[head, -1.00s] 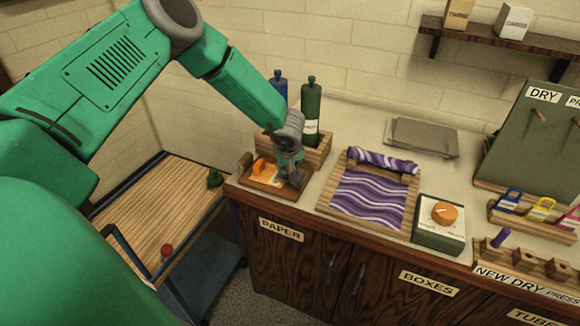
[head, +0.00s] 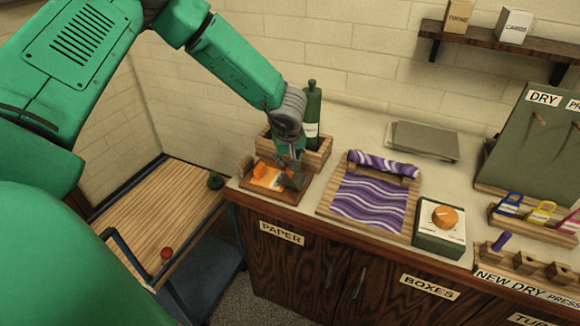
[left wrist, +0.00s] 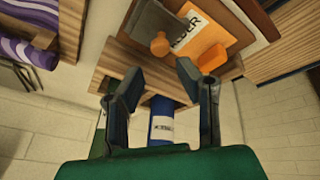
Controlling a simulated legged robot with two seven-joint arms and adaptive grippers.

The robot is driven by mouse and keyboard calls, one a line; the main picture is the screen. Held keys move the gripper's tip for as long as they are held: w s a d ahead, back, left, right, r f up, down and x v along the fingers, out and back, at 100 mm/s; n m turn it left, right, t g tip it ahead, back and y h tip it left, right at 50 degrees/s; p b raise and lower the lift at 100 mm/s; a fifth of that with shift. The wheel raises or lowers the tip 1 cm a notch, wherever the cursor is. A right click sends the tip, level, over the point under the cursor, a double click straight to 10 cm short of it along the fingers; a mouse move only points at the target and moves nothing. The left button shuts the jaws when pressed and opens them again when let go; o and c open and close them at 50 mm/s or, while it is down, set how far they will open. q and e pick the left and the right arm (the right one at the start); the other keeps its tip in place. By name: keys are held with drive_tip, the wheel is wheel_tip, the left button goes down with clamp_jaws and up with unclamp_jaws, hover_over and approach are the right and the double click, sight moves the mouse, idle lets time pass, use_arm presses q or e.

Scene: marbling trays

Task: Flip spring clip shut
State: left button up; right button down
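A small wooden board (head: 249,187) lies on the counter's left end, with an orange and white card, an orange piece (head: 260,171) and a dark grey flap on it. In the left wrist view the grey flap (left wrist: 146,20) has an orange knob (left wrist: 160,44) by its edge. The card (left wrist: 198,32) and orange piece (left wrist: 210,58) lie beside it. I cannot tell for sure which part is the spring clip. My left gripper (head: 291,170) is over the board's right part, fingers pointing down. In the left wrist view its fingers (left wrist: 148,70) are apart with nothing held between them. My right gripper is not in view.
A wooden bottle crate (head: 320,150) with a green bottle (head: 312,105) stands just behind the board. A blue bottle shows in the left wrist view (left wrist: 161,125). A purple marbled tray (head: 325,200) and a dial box (head: 440,240) are to the right.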

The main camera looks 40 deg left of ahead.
use_arm(q)
drive_tip(key=shift+v, duration=1.8)
